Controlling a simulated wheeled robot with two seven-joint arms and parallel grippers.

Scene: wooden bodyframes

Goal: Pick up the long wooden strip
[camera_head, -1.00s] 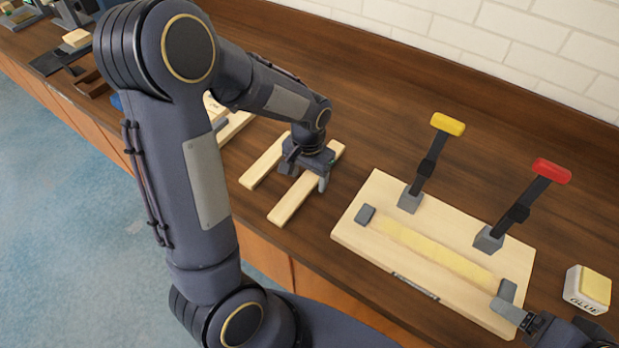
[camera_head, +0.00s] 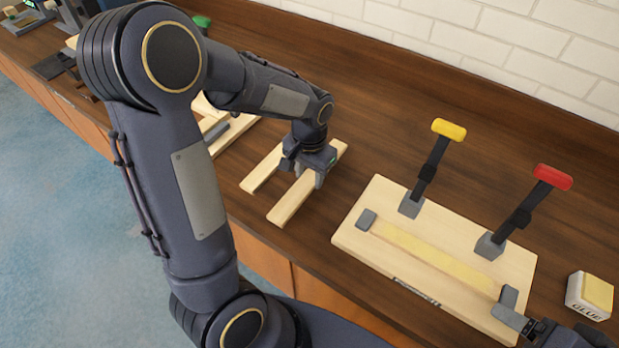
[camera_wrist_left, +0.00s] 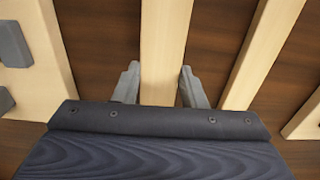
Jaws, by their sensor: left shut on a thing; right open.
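A long pale wooden strip (camera_head: 290,202) lies on the brown workbench in the head view. My left gripper (camera_head: 305,172) is over its middle, shut on it. In the left wrist view the same strip (camera_wrist_left: 164,45) runs between the two grey fingers of my left gripper (camera_wrist_left: 160,88), one at each side. A second pale strip (camera_head: 260,172) lies beside it to the left, partly hidden by the gripper; it also shows in the left wrist view (camera_wrist_left: 258,55). My right gripper (camera_head: 522,324), partly cut off at the lower right, is open near the board's corner.
A wooden jig board (camera_head: 362,240) with grey blocks, a yellow-handled clamp (camera_head: 430,165) and a red-handled clamp (camera_head: 525,205) lies to the right. A glue container (camera_head: 590,294) stands beyond it. More wooden pieces (camera_head: 232,132) lie at left. A brick wall backs the bench.

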